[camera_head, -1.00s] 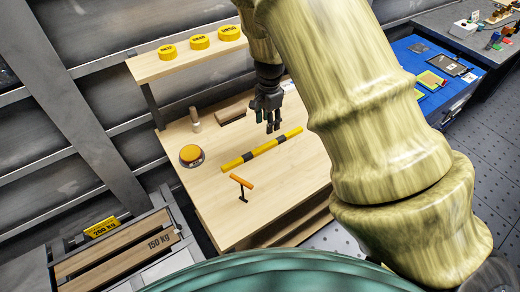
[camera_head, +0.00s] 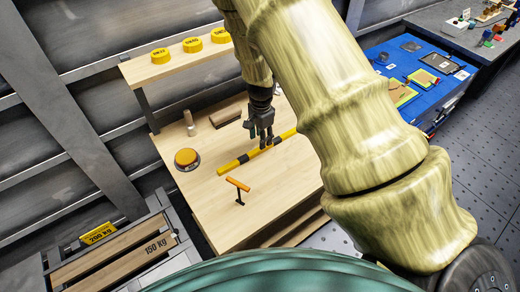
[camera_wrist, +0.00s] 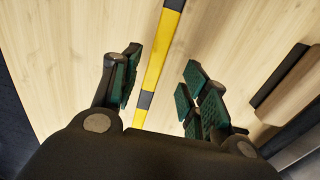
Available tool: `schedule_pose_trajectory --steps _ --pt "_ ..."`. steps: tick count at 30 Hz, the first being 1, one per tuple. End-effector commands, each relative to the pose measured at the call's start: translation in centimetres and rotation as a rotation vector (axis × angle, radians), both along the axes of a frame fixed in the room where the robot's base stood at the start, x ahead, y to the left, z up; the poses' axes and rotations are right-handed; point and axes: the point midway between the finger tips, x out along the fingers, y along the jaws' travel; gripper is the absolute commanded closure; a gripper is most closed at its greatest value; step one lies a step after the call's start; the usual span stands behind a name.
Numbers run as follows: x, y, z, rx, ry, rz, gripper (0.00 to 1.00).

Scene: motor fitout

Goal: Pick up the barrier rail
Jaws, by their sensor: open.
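The barrier rail is a long yellow bar with black bands, lying on the light wooden workbench in the head view (camera_head: 232,165). In the wrist view the barrier rail (camera_wrist: 155,62) runs lengthwise between the two finger sets, closer to the left one. My gripper (camera_head: 262,142) points down over the rail, and its fingers hide part of it in the head view. In the wrist view my gripper (camera_wrist: 160,92) is open, with green finger pads spread apart and nothing held. I cannot tell its exact height above the rail.
A yellow-topped round button (camera_head: 186,157), an upright cylinder (camera_head: 189,122) and a brown block (camera_head: 228,113) are nearby. A shelf (camera_head: 150,70) with yellow discs stands behind.

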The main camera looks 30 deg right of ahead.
Motion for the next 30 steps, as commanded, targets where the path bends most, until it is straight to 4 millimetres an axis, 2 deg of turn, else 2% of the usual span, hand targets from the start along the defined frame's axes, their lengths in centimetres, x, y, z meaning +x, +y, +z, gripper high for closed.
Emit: schedule_pose_trajectory --steps 13,24,30 --pt "-0.6 0.6 -4.2 0.000 0.002 -0.002 0.55" --pt "-0.6 0.6 -4.7 0.000 0.000 -0.002 0.55" --pt "-0.6 0.6 -4.7 0.000 0.000 -0.002 0.92"
